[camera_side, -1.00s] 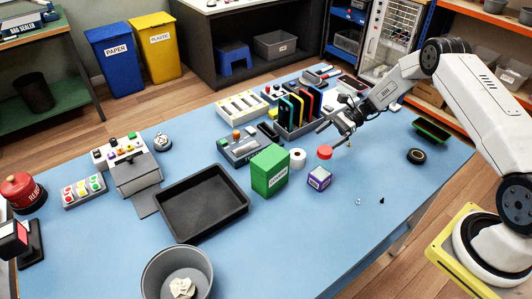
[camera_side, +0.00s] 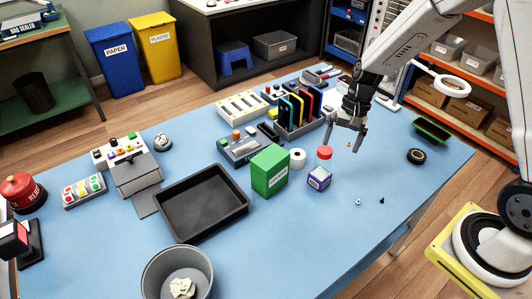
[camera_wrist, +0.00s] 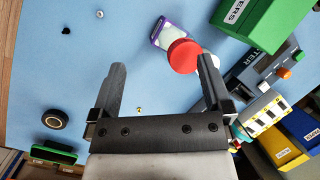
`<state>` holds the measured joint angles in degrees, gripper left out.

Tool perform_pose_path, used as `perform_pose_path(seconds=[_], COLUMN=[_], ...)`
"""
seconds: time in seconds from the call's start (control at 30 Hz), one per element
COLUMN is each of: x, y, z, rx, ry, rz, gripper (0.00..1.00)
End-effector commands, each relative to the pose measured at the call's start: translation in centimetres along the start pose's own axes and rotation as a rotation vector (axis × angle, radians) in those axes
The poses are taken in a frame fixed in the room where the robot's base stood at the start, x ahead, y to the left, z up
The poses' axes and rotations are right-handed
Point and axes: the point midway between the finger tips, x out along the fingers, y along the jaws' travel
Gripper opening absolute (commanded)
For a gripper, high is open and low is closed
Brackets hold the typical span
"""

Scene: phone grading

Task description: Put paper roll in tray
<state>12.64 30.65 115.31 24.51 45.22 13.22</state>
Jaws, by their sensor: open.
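The white paper roll (camera_side: 297,158) stands on the blue table, just right of a green box, in the side view. In the wrist view a white part, probably the roll (camera_wrist: 210,66), shows beside a red cap, partly hidden by my right-hand finger. The black tray (camera_side: 172,228) lies empty at the table's middle left in the side view; it is not in the wrist view. My gripper (camera_side: 343,146) is open and empty above the table, to the right of the roll, fingers pointing down. Its two fingers also show in the wrist view (camera_wrist: 162,70).
A green box (camera_side: 270,171) stands between roll and tray. A red-capped container (camera_side: 324,154) and a purple-labelled box (camera_side: 319,178) stand close right of the roll. A grey device (camera_side: 240,148) and a phone rack (camera_side: 297,125) are behind. A grey bin (camera_side: 150,275) stands in front of the tray.

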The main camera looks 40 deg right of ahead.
Motion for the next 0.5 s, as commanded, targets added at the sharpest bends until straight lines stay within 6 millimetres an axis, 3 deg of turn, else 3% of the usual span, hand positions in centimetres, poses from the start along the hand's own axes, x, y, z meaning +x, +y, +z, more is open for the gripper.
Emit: perform_pose_path(seconds=[0.5], x=[-2.9], y=[3.1], z=[8.5], rx=[-0.645], ry=[0.341], rz=[0.163], gripper=[1.00])
